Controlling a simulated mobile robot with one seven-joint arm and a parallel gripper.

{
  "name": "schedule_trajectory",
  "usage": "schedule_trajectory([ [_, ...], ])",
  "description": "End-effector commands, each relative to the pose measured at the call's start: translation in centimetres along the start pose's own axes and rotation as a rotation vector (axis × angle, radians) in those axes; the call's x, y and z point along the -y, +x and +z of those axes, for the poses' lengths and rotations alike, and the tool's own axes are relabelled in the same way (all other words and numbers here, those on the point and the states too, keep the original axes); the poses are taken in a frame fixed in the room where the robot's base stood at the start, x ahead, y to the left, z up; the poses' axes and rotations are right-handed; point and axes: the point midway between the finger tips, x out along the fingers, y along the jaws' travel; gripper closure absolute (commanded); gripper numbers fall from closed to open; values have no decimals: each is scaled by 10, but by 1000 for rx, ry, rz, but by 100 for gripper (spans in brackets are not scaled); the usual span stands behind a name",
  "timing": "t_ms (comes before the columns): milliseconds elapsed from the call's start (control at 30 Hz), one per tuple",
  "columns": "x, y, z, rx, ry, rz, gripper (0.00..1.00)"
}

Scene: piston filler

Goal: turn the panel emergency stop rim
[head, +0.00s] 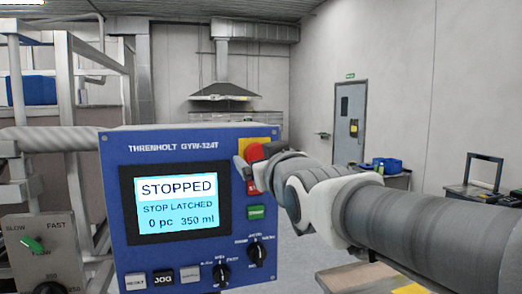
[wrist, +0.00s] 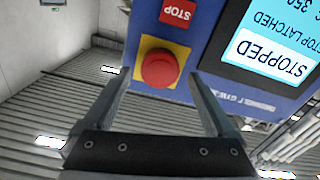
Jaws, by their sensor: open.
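The emergency stop is a red mushroom button (wrist: 159,69) on a yellow square plate at the corner of the blue control panel (head: 120,235). In the head view the red button (head: 254,151) shows at the panel's upper right, partly hidden by my gripper. My gripper (wrist: 160,85) is open in the wrist view, with one finger on each side of the button's lower part. I cannot tell whether the fingers touch the rim. In the head view my gripper (head: 243,168) reaches the button from the right. The screen (head: 175,203) reads STOPPED and STOP LATCHED.
A red STOP button (wrist: 178,12) and a green button (head: 256,212) sit close to the emergency stop. Below are black selector knobs (head: 222,274) and push buttons. A wooden-topped surface (head: 365,280) lies under my arm.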

Motion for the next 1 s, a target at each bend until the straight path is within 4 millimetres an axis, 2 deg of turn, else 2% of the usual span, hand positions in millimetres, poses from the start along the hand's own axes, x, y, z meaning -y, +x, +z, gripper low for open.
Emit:
schedule_trajectory([
  [200, 0, 12, 0, 1, 0, 0, 9],
  [500, 0, 13, 1, 0, 0, 0, 11],
  [900, 0, 13, 0, 0, 0, 0, 83],
  [967, 0, 13, 0, 0, 0, 0, 93],
  [1000, 0, 13, 0, 0, 0, 0, 95],
])
